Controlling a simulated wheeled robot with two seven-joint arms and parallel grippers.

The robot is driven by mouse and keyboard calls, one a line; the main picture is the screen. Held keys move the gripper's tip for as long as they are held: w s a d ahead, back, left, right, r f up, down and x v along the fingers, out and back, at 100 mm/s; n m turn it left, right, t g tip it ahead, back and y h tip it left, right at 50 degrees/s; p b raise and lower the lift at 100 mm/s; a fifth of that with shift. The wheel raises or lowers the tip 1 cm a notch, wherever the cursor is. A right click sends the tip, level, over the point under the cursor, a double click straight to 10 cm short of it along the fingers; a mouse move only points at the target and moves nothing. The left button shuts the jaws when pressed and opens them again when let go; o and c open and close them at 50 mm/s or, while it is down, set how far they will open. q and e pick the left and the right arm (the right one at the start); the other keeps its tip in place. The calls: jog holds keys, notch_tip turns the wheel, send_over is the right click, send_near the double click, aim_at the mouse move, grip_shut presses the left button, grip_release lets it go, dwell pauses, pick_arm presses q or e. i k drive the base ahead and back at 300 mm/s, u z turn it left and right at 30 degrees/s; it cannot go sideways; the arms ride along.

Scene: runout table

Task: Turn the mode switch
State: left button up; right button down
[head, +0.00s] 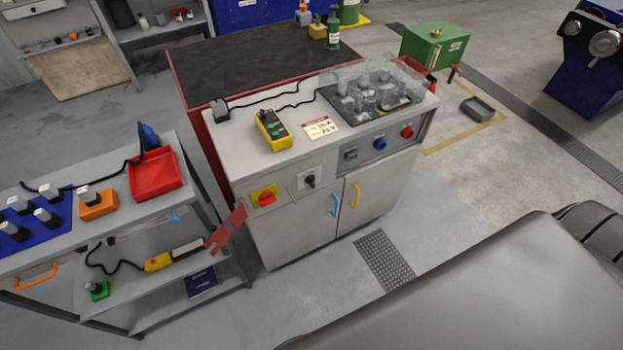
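A grey steel cabinet (270,238) stands in the middle of the head view. On its front is a small black rotary switch (310,181) on a pale square plate, which looks like the mode switch; its label is too small to read. To its left is a red rotary handle (266,199) on a yellow plate. To its right, higher on the front panel, are a blue knob (379,143) and a red knob (407,132). Neither of my grippers is in view, and nothing touches the switch.
Below the switch are doors with a blue handle (335,205) and a yellow handle (356,195). A yellow pendant box (273,130) lies on top. A cart holding a red tray (154,174) stands left, with a red bracket (226,230) at its end. Floor before the cabinet is clear around a grate (384,258).

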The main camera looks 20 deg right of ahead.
aim_at(310, 180)
jog(key=z, duration=3.1)
jog(key=i, duration=1.65)
jog(key=u, duration=4)
jog(key=k, duration=0.3)
jog(key=z, duration=1.45)
